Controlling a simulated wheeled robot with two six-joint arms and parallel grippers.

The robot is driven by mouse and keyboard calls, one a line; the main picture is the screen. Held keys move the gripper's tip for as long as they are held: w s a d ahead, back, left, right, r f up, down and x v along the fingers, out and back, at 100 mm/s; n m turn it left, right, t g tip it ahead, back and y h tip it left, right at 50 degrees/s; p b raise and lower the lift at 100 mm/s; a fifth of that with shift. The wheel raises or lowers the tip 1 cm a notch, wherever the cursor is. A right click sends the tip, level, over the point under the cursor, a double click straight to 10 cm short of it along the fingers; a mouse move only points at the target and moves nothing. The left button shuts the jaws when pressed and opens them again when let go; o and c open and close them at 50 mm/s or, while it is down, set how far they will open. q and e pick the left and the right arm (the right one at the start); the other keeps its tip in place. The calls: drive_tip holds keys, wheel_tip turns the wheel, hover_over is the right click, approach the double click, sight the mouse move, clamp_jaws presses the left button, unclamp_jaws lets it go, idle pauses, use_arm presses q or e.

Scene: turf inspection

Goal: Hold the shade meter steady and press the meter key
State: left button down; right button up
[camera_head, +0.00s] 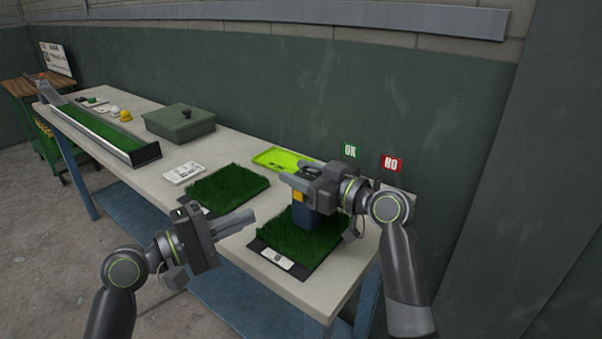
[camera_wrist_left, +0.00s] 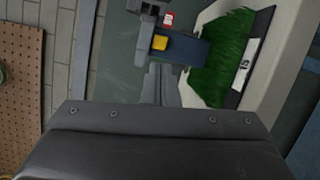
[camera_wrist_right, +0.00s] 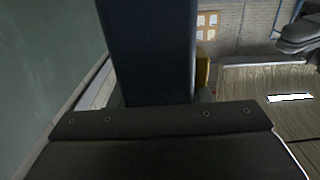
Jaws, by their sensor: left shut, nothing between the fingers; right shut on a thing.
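The shade meter (camera_head: 305,219) is a dark blue upright block standing on or just above the near turf sample (camera_head: 290,243); its base contact is unclear. My right gripper (camera_head: 298,180) is shut on its upper part. A yellow meter key (camera_head: 298,196) is on the side facing my left gripper. My left gripper (camera_head: 252,215) is shut and empty, its tips to the left of the meter and apart from it. In the left wrist view, the meter (camera_wrist_left: 186,50) and key (camera_wrist_left: 160,42) are ahead of the fingers. The right wrist view shows the meter (camera_wrist_right: 150,50) and the key edge (camera_wrist_right: 203,72).
A second turf sample (camera_head: 228,188) lies further left with a white card (camera_head: 184,173). A lime tray (camera_head: 283,158) is behind. Green OK (camera_head: 350,150) and red NO (camera_head: 391,164) signs stand at the wall side. A green case (camera_head: 180,122) and turf trough (camera_head: 105,130) are further off.

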sight(299, 194)
idle(0.5)
use_arm(q)
drive_tip(key=s+n+g+h, duration=0.1)
drive_tip(key=n+h, duration=0.1)
drive_tip(key=n, duration=0.1)
drive_tip(key=s+d+n+g+h, duration=0.1)
drive_tip(key=n+h, duration=0.2)
drive_tip(key=s+n+g+h, duration=0.1)
drive_tip(key=n+h, duration=0.1)
drive_tip(key=n, duration=0.2)
drive_tip(key=shift+s+d+f+g, duration=0.1)
drive_tip(key=shift+s+d+g, duration=0.15)
drive_tip(key=shift+g, duration=0.15)
drive_tip(key=shift+w, duration=0.15)
drive_tip(key=shift+w+d, duration=0.85)
drive_tip(key=shift+w, duration=0.3)
drive_tip(key=shift+w+d, duration=0.9)
drive_tip(key=shift+w, duration=0.3)
drive_tip(key=shift+w+d, duration=0.85)
drive_tip(key=shift+w, duration=0.3)
drive_tip(key=shift+w+d, duration=0.25)
drive_tip(key=shift+w, duration=0.05)
